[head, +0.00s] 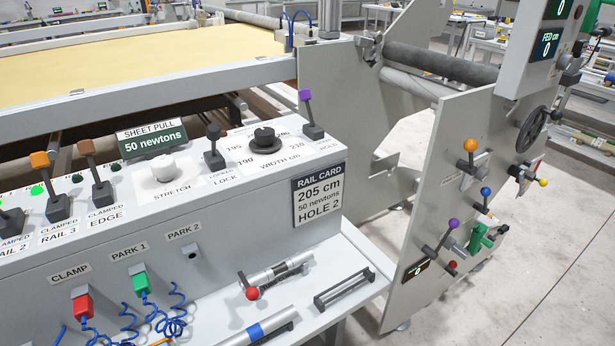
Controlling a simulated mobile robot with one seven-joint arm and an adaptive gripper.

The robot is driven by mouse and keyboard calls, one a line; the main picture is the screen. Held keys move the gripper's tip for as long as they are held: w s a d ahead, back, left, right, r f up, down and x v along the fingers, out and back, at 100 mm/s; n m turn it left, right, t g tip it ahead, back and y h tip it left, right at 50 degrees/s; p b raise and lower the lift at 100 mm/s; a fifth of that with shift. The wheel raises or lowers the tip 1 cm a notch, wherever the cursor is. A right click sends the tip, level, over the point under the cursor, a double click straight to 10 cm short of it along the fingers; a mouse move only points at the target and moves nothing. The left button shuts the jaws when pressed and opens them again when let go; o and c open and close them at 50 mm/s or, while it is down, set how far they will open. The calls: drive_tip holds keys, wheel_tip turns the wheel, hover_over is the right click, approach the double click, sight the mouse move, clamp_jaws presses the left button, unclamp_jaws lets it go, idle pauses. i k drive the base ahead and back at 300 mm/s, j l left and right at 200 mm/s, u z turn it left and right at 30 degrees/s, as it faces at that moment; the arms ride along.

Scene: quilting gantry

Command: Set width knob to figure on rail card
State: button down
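The width knob (265,139) is black and round. It stands on the sloped grey panel above the print "WIDTH cm". Figures ring it; 190 reads at its left and 210 at its right, while those behind are partly hidden or too small to read surely. I cannot tell which figure the knob points to. The rail card (319,196) is a dark and white plate on the panel's front, right of and below the knob. It reads 205 cm, 50 newtons, HOLE 2. My gripper is not in view.
Left of the knob stand a black lock lever (214,148) and the white stretch knob (164,168). A purple-topped lever (309,115) stands close at its right. The sheet pull display (152,138) reads 50 newtons. A lower shelf (347,259) holds a red-balled tool (276,276).

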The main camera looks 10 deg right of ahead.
sight(264, 141)
drive_tip(key=i+j+z, duration=0.25)
drive_tip(key=i+j, duration=0.15)
drive_tip(key=i+j+z, duration=0.3)
drive_tip(key=i+j, duration=0.15)
